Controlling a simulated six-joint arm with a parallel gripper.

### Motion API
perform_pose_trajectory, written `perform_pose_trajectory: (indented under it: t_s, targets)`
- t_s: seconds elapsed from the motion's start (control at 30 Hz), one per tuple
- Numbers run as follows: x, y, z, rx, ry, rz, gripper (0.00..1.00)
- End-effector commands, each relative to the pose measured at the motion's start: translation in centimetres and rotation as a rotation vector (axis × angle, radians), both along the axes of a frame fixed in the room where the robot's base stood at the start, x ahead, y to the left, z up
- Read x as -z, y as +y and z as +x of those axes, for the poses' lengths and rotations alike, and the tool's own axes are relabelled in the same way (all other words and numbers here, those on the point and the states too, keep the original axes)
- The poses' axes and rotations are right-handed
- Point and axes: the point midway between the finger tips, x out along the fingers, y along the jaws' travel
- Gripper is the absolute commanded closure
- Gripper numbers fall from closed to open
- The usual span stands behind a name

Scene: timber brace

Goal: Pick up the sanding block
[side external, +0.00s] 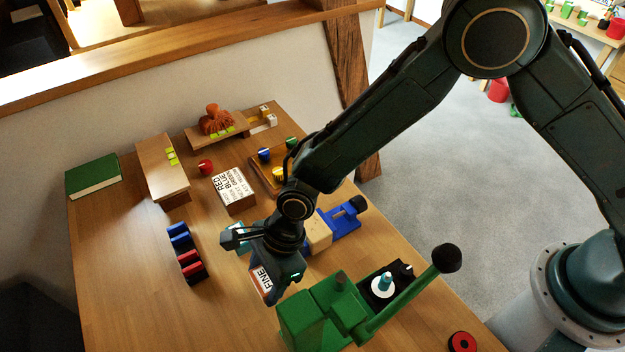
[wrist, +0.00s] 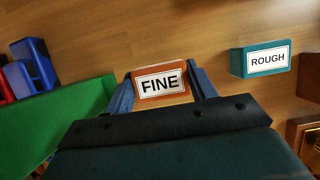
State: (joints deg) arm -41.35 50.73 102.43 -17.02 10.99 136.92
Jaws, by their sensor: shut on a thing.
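My gripper (wrist: 161,88) is shut on an orange-brown block with a white "FINE" label (wrist: 160,83). The block sits between the two blue-grey fingers, with its label facing the wrist camera. In the side external view my gripper (side external: 272,280) points down, and the FINE block (side external: 261,281) shows partly beside the fingers. I cannot tell whether it touches the table. A teal block labelled "ROUGH" (wrist: 264,59) stands apart, to the right in the wrist view.
A green lever device (side external: 318,308) stands close to the right of my gripper. A blue vise (side external: 345,222) holding a pale wooden piece is behind it. Red and blue pieces (side external: 185,254) stand to the left. A lettered block (side external: 233,190) is farther back. The front-left table is clear.

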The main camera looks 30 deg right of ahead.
Motion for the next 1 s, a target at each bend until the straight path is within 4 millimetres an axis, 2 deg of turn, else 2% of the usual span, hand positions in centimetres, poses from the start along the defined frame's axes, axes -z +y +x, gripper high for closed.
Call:
perform_pose_trajectory:
  t_s: [0.7,1.0]
  targets:
    - [-14.0,0.0,0.1,0.001,-0.003,0.002,0.67]
    - [-17.1,0.0,0.0,0.001,-0.001,0.001,0.67]
